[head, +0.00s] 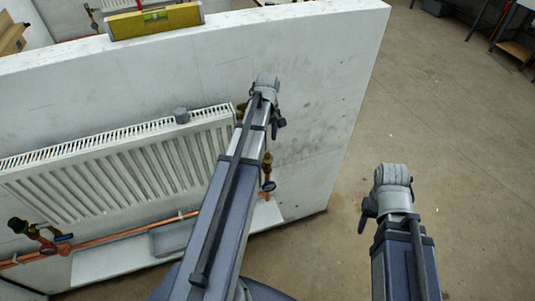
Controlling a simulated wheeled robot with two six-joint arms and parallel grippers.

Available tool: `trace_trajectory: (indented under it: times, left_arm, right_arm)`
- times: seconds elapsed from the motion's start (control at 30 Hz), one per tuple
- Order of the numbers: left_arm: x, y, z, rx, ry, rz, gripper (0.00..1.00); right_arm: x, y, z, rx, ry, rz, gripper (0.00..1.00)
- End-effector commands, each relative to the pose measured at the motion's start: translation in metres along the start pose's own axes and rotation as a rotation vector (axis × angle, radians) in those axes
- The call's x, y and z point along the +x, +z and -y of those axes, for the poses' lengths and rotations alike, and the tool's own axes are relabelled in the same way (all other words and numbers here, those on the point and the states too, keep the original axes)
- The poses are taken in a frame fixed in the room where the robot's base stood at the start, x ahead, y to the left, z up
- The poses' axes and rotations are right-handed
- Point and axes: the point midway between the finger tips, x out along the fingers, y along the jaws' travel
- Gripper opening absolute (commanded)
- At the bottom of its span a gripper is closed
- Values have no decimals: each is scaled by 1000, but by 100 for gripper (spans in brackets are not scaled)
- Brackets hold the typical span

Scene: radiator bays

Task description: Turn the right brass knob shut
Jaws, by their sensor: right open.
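A brass fitting (267,160), which looks like the right brass knob, stands on the pipework at the radiator's lower right. My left arm partly covers that area. More brass (241,107) shows at the radiator's upper right corner, partly behind the same arm. My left gripper (279,124) is a small dark shape near the wall, above the lower brass fitting; its jaws are too small to read. My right gripper (366,214) is open, out over the floor to the right of the wall, apart from all fittings.
A white radiator (120,170) hangs on the white wall panel (310,60). A yellow level (155,20) lies on the wall's top edge. Copper pipe (120,236) runs below the radiator, above a grey tray (172,238). A dark-knobbed valve (18,225) is at left.

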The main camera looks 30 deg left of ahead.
Motion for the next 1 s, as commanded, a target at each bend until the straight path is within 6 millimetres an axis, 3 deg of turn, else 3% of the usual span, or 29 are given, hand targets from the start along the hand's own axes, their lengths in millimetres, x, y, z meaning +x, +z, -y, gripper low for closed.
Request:
trace_trajectory:
  times: [0.27, 0.8, 1.0]
  left_arm:
    - [7, 1, 0, 1, 0, 0, 58]
    - [69, 1, 0, 3, 0, 0, 58]
    - [79, 1, 0, 3, 0, 0, 58]
  right_arm:
    - [7, 0, 1, 0, 0, 0, 50]
    - [68, -4, 6, 1, 0, 0, 50]
    - [78, -5, 8, 1, 0, 0, 50]
